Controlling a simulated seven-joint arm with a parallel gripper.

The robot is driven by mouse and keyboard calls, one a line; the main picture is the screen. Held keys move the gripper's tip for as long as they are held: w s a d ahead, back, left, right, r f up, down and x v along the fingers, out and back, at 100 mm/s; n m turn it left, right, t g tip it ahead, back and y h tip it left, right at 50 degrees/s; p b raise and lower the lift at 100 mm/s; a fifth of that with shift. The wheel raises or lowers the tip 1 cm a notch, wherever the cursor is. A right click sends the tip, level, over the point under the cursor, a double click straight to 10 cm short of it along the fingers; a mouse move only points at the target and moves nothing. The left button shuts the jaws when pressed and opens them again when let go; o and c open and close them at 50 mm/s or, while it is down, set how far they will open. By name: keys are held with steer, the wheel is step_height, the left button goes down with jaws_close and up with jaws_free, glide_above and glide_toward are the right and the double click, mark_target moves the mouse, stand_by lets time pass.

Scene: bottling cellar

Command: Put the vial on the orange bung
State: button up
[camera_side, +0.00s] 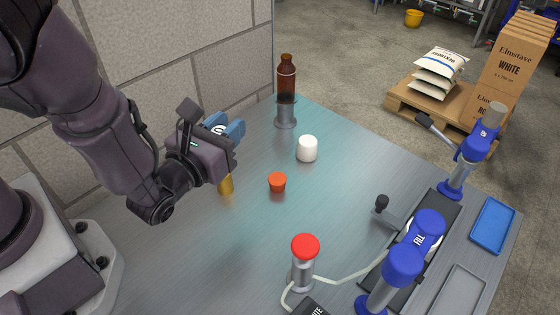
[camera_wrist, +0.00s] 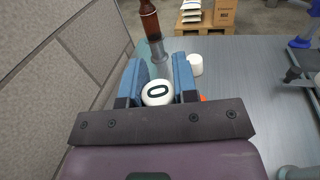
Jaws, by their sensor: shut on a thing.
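My gripper (camera_side: 228,133) has blue fingers and is shut on the vial. The vial's amber lower part (camera_side: 226,184) shows below the gripper in the side view, upright. I cannot tell whether its bottom touches the table. In the wrist view my gripper (camera_wrist: 158,80) has a white round top with a dark ring mark (camera_wrist: 157,93), seemingly the vial's cap, between its fingers. The orange bung (camera_side: 277,182) stands on the table, to the right of the vial and apart from it. In the wrist view only a sliver of the bung (camera_wrist: 202,98) shows beside the right finger.
A white cylinder (camera_side: 307,149) stands behind the bung. A brown bottle (camera_side: 286,80) stands on a metal post (camera_side: 285,113) near the wall. A red-topped post (camera_side: 304,262) is in front. The blue filling device (camera_side: 415,245) is at right. The table between vial and bung looks clear.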

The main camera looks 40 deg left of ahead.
steer(key=w+d+f, duration=0.1)
steer(key=w+f, duration=0.1)
steer(key=w, duration=0.1)
steer(key=w+f, duration=0.3)
steer(key=w+d+f, duration=0.1)
steer(key=w+f, duration=0.2)
steer(key=w, duration=0.1)
steer(key=shift+w+d+f, duration=0.1)
steer(key=shift+d+f, duration=0.05)
steer(key=shift+d, duration=0.2)
steer(key=shift+w+f, duration=0.1)
steer(key=shift+f, duration=1.55)
steer(key=o, duration=0.9)
steer(key=shift+f, duration=0.15)
